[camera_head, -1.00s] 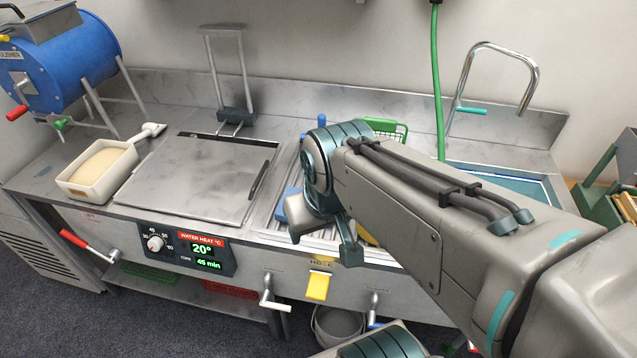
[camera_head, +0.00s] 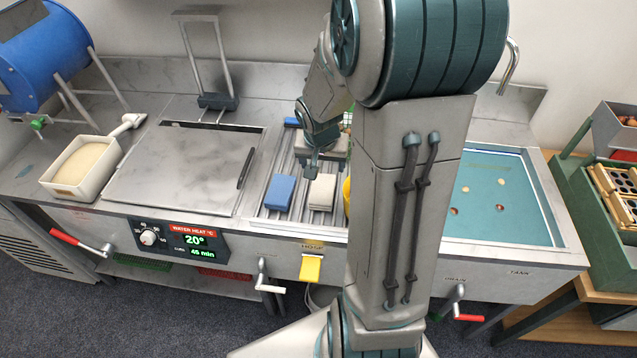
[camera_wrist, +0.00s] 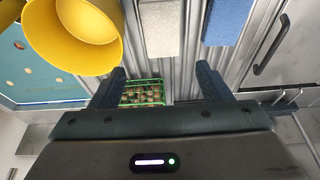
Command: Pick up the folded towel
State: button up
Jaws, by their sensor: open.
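A pale cream folded towel (camera_head: 321,192) lies flat on the ribbed metal drainboard (camera_head: 299,200), to the right of a blue block (camera_head: 279,192). In the wrist view the towel (camera_wrist: 163,28) shows at the top centre, beyond my fingertips, with the blue block (camera_wrist: 229,22) to its right. My gripper (camera_wrist: 160,70) is open and empty, its two fingers wide apart. In the head view my gripper (camera_head: 327,163) hangs above the drainboard, just behind the towel. Its fingers do not appear to touch the towel.
A yellow bowl or bucket (camera_wrist: 72,42) stands close beside the towel. A green basket of chestnuts (camera_wrist: 143,92) sits on the drainboard. A flat metal lid (camera_head: 185,168) with a dark handle is left of it. A teal water tank (camera_head: 505,205) lies right.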

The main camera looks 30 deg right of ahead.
jog(key=b, duration=0.5)
send_over(322, 189)
jog(key=s, duration=0.1)
notch_tip(322, 189, down, 8)
jog(key=shift+s+a+f, duration=0.1)
jog(key=shift+a, duration=0.05)
jog(key=b+x, duration=0.2)
jog(key=x, duration=0.1)
jog(key=b+x, duration=0.1)
jog(key=shift+s+a+f+b, duration=0.2)
jog(key=shift+a+f+b, duration=0.15)
jog(key=shift+b, duration=0.05)
jog(key=shift+w+d+f, duration=0.15)
jog(key=shift+f, duration=0.15)
jog(key=c, duration=0.8)
jog(key=shift+r, duration=0.15)
jog(key=shift+c, duration=0.2)
